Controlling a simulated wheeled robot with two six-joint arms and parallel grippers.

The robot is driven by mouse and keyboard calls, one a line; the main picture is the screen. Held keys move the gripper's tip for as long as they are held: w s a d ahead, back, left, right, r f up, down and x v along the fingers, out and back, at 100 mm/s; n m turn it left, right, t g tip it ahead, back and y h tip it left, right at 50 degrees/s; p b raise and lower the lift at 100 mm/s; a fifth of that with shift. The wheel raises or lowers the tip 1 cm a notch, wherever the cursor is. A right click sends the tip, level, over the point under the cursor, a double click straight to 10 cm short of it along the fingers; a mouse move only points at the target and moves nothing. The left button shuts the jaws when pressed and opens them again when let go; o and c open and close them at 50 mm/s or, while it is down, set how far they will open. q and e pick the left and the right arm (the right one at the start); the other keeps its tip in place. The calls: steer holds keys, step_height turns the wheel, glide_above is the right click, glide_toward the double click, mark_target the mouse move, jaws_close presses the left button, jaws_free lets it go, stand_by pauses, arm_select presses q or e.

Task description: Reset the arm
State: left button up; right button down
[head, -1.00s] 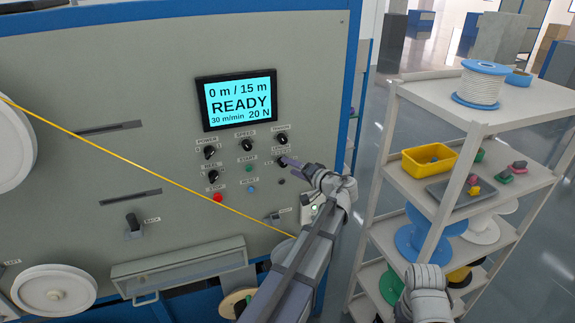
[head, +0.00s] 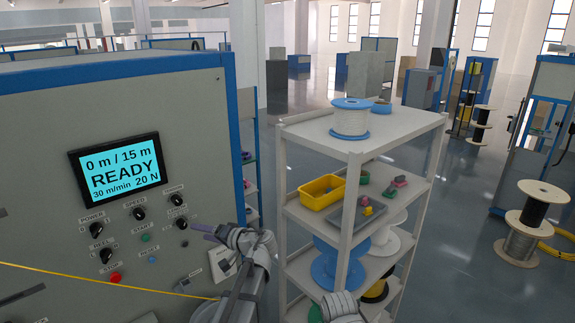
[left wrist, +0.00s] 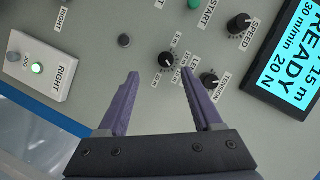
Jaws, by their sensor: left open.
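My left gripper (head: 205,232) reaches up in front of the grey control panel (head: 45,160), near its right edge. In the left wrist view its two purple fingers (left wrist: 158,85) are spread apart with nothing between them. A black rotary knob (left wrist: 166,60) shows just beyond the gap between the fingertips; whether the fingers touch the panel cannot be told, but the knob is not gripped. The screen (head: 115,170) reads READY, 0 m / 15 m, 30 m/min, 20 N. Part of my right arm (head: 340,307) shows at the bottom; its gripper is out of view.
A grey shelf rack (head: 300,190) stands right of the panel, close to my arms. It holds a white-wound spool (head: 351,120), a yellow bin (head: 321,193) and blue reels. A yellow cable (head: 100,278) runs across the panel. Open floor (head: 450,240) lies to the right.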

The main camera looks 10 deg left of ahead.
arm_select(q)
steer(key=s+d+f+m+g+h+b, duration=0.1)
steer(key=s+d+f+g+h+b, duration=0.2)
steer(key=s+d+f, duration=0.45)
steer(key=s+d+f+m+h+b, duration=0.1)
steer(key=s+d+f+h+b, duration=0.1)
steer(key=s+d+f+h, duration=0.55)
steer(key=s+d+f+m+g+h+b, duration=0.2)
steer(key=s+d+f+m+b, duration=0.1)
steer(key=s+d+f, duration=0.7)
steer(key=d, duration=0.4)
steer(key=shift+f+g+h, duration=0.2)
steer(key=shift+g+h, duration=0.15)
steer(key=shift+g, duration=0.05)
